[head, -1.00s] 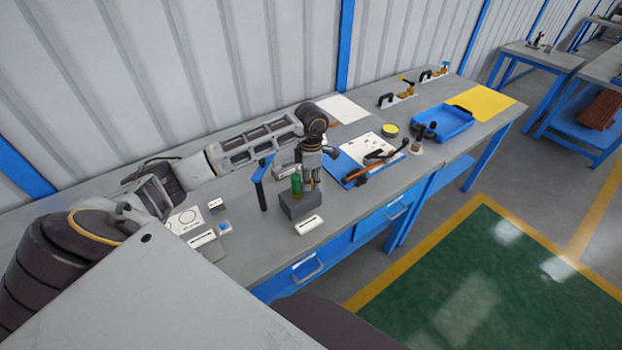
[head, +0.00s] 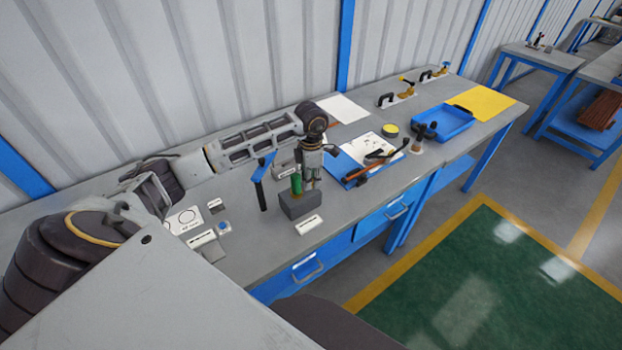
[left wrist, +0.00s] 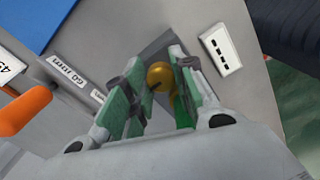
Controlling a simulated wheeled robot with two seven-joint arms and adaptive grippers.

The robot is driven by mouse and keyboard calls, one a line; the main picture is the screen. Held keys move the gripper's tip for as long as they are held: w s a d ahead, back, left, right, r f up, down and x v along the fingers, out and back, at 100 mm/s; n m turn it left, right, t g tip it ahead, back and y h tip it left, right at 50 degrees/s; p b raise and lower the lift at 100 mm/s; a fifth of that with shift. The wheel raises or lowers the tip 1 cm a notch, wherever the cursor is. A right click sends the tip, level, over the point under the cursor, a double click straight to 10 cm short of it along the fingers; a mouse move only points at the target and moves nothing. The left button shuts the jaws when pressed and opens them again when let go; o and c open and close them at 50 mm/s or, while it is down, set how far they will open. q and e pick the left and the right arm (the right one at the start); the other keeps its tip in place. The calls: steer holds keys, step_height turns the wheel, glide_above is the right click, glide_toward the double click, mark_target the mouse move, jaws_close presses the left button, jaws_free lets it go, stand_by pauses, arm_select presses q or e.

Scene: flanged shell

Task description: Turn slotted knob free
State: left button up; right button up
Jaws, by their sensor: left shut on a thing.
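The slotted knob (left wrist: 159,76) is round and brass-coloured in the left wrist view, with a dark line on its near side. It sits between the green-padded fingers of my left gripper (left wrist: 155,82), which is shut on it. In the head view my left gripper (head: 311,178) points down over the right side of a grey block (head: 300,205), and the knob is hidden there. A green cylinder (head: 296,184) stands upright on the block just left of the fingers; part of it also shows in the left wrist view (left wrist: 182,113). My right gripper is not in view.
A blue tray (head: 441,122), a yellow sheet (head: 487,102) and several tools lie farther right. An orange handle (left wrist: 25,110) is near the wrist.

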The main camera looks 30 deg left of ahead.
arm_select(q)
steer(key=o, duration=1)
steer(key=shift+o, duration=0.2)
steer(key=shift+r, duration=0.1)
step_height(320, 180, up, 12)
stand_by(0.7)
